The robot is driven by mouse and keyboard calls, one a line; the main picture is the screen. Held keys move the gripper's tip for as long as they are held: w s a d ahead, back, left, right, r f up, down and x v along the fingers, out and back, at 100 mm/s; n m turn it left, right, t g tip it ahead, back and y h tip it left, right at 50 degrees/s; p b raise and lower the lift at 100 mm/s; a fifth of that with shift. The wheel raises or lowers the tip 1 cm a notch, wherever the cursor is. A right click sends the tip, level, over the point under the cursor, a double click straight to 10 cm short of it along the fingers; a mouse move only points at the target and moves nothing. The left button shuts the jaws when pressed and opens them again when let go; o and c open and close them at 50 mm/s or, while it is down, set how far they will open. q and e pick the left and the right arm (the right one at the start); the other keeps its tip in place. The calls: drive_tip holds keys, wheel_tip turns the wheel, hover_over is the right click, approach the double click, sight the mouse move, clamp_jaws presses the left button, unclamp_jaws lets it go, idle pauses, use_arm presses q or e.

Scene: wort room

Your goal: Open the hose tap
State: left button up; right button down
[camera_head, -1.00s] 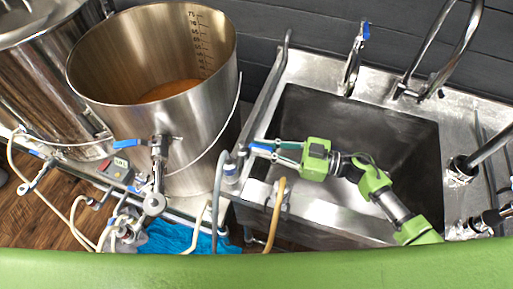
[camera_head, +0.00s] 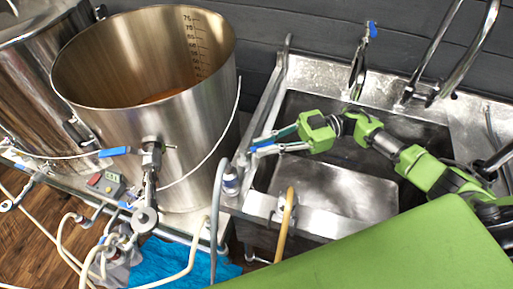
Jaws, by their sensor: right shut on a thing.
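The hose tap (camera_head: 230,181) stands at the front left corner of the sink, with a grey hose (camera_head: 216,212) running down from it. Its blue handle (camera_head: 266,149) sticks out toward the right. My right gripper (camera_head: 262,146) reaches in from the right over the sink, with its fingers closed around the handle. The fingers partly hide the handle, so its exact angle is hard to read. My left gripper is not in view.
A large steel kettle (camera_head: 180,110) with a blue-handled valve (camera_head: 116,152) stands left of the tap. The sink basin (camera_head: 335,190) lies under my arm. A tan hose (camera_head: 287,222) hangs at the front edge. A blue cloth (camera_head: 170,262) lies below.

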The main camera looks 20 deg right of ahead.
idle(0.4)
drive_tip(key=c, duration=2.1)
unclamp_jaws()
drive_tip(key=d, duration=1.2)
drive_tip(key=shift+w, duration=0.15)
